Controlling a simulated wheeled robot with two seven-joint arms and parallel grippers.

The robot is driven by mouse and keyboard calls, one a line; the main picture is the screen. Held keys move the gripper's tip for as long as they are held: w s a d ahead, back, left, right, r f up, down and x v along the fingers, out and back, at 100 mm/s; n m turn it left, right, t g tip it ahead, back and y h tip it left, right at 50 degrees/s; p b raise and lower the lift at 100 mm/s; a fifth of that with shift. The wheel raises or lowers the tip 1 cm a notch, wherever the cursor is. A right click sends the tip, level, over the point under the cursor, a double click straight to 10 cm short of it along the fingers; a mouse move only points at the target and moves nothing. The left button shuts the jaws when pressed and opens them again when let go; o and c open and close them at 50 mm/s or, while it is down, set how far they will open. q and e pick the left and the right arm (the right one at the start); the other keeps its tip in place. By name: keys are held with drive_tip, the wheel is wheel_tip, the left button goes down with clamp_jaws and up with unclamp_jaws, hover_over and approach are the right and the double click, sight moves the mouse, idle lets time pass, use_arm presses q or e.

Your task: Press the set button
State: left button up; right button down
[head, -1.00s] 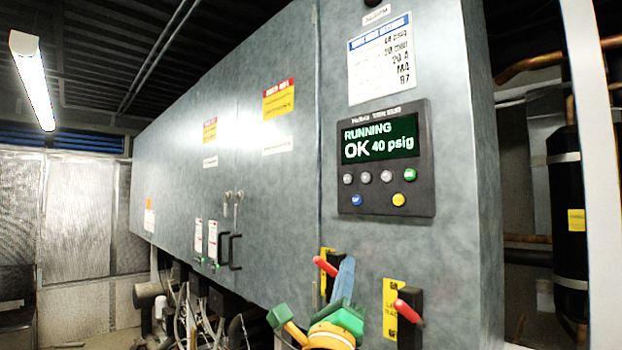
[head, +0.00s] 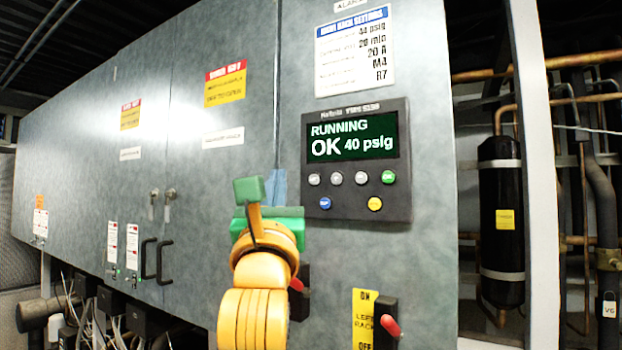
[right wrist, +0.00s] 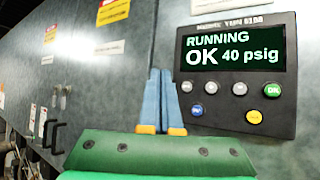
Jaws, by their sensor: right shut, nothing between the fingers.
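The control panel (head: 407,165) is a dark box on the grey cabinet, its screen reading "RUNNING OK 40 psig". Below the screen are grey buttons, a green one, a blue one (head: 325,203) and a yellow one (head: 375,204). The button labels are too small to read surely. The blue button also shows in the right wrist view (right wrist: 197,110). My right gripper (head: 279,185) is shut and empty, with blue fingers, just left of the panel in the picture. In the right wrist view its fingertips (right wrist: 161,74) stand left of the blue button, apart from it. My left gripper is not in view.
A red-handled switch (head: 388,325) with a yellow label (head: 364,318) sits below the panel. Another red handle (head: 296,285) is partly hidden by my right arm. A settings sheet (head: 354,50) is above the panel. A white post (head: 536,170) and pipes stand at the right.

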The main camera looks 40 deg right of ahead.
sight(314, 179)
drive_tip(key=shift+w+d+p, duration=0.3)
drive_tip(key=shift+w+d, duration=0.15)
drive_tip(key=shift+d, duration=0.7)
drive_tip(key=shift+w+d+p, duration=0.3)
drive_tip(key=shift+w+d, duration=0.2)
drive_tip(key=shift+d, duration=0.65)
drive_tip(key=shift+w+d+p, duration=0.3)
drive_tip(key=shift+w+d, duration=0.15)
drive_tip(key=shift+d, duration=0.7)
drive_tip(key=shift+w+d, duration=0.1)
drive_tip(key=shift+d, duration=0.35)
drive_tip(key=shift+w+d+p, duration=0.15)
drive_tip(key=shift+d+p, duration=0.15)
drive_tip(key=shift+a, duration=0.1)
drive_tip(key=shift+s+a+f+b, duration=0.15)
drive_tip(key=shift+s+a+b, duration=0.05)
drive_tip(key=shift+a+b, duration=0.25)
